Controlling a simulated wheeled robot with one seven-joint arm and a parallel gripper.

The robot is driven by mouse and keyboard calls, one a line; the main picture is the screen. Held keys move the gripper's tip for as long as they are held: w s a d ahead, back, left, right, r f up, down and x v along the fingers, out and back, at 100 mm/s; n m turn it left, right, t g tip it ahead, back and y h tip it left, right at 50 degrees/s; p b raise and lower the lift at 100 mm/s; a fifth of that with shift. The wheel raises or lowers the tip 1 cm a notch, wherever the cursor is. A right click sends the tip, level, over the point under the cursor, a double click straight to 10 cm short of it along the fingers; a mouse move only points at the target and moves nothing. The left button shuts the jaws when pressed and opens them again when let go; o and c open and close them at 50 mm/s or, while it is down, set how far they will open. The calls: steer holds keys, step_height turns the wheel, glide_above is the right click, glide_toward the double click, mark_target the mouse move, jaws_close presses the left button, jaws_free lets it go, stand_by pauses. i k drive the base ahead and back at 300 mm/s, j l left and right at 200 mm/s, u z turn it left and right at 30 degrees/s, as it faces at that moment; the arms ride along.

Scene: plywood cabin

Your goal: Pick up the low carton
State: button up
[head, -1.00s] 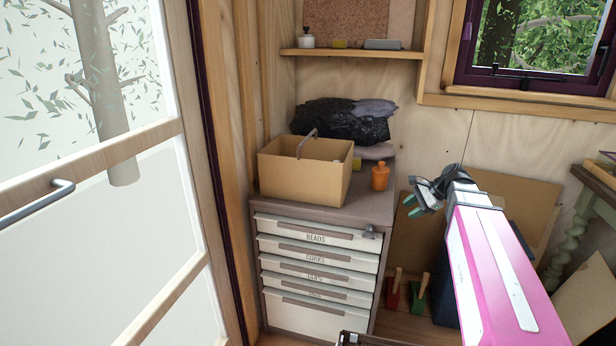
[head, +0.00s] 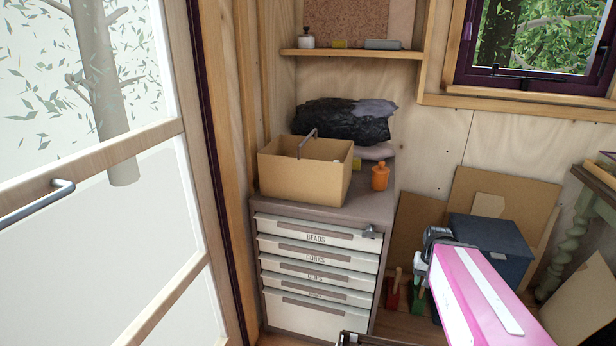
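The low carton (head: 302,181) is an open-topped tan cardboard box on top of a drawer cabinet in the head view. A thin grey curved handle-like rod (head: 305,143) sticks up out of it; the rest of its contents are hidden. My gripper (head: 420,268) is at the right of the cabinet, lower than its top and clear of the carton. The pink arm link hides part of it, and its fingers are too small and covered to read.
The cabinet (head: 318,240) has several labelled drawers. An orange bottle (head: 380,177) stands right of the carton, and a black bag (head: 345,121) lies behind it. A wall shelf (head: 350,54) is above. A dark blue box (head: 490,247) stands at right. A glazed door (head: 95,230) is at left.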

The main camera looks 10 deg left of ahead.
mark_target(294, 168)
steer(key=k+l+u, duration=0.15)
steer(key=u, duration=0.25)
steer(key=k+l+u, duration=0.15)
steer(key=u, duration=0.2)
steer(key=k+u, duration=0.4)
steer(key=i, duration=0.1)
